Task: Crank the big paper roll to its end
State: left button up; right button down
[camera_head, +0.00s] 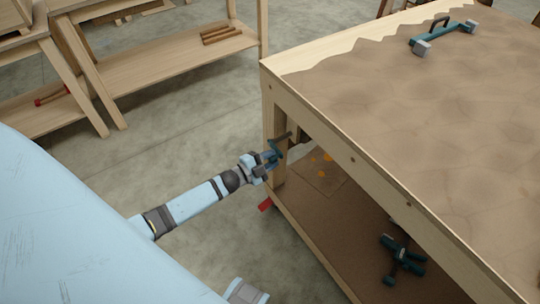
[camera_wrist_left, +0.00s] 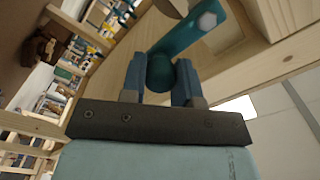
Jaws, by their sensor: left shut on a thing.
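My left gripper (camera_head: 274,157) is at the near left leg of the workbench, below the tabletop. In the left wrist view its two blue fingers (camera_wrist_left: 160,85) are shut on the round teal knob (camera_wrist_left: 160,71) of a crank. The teal crank arm (camera_wrist_left: 185,33) slants up to the right from the knob to a grey hex end. Brown paper (camera_head: 420,95) with a ragged edge covers most of the tabletop. I cannot make out the paper roll itself.
A teal and grey tool (camera_head: 442,37) lies on the tabletop. A dark teal tool (camera_head: 402,257) is on the bench's lower shelf (camera_head: 345,225). A wooden shelf unit (camera_head: 175,60) stands behind at the left. The concrete floor (camera_head: 185,130) between is clear.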

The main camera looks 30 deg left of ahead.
pick_arm(q)
jog(key=shift+a+r+n+p, duration=0.1)
jog(key=shift+r+n+p, duration=0.6)
jog(key=shift+n, duration=0.3)
jog(key=shift+r+n+p, duration=0.1)
jog(key=shift+n+p, duration=0.2)
jog(key=shift+n, duration=0.3)
pick_arm(e)
jog(key=shift+r, duration=0.55)
pick_arm(q)
jog(key=shift+w, duration=0.1)
pick_arm(e)
jog(key=shift+d+f, duration=0.1)
jog(key=shift+f, duration=0.05)
pick_arm(q)
jog(key=o, duration=0.8)
jog(key=shift+o, duration=0.6)
pick_arm(e)
jog(key=shift+r, duration=0.25)
pick_arm(q)
jog(key=shift+a, duration=0.1)
jog(key=v, duration=1.4)
jog(key=shift+p, duration=0.45)
pick_arm(e)
jog(key=shift+s, duration=0.1)
pick_arm(q)
jog(key=shift+w, duration=0.1)
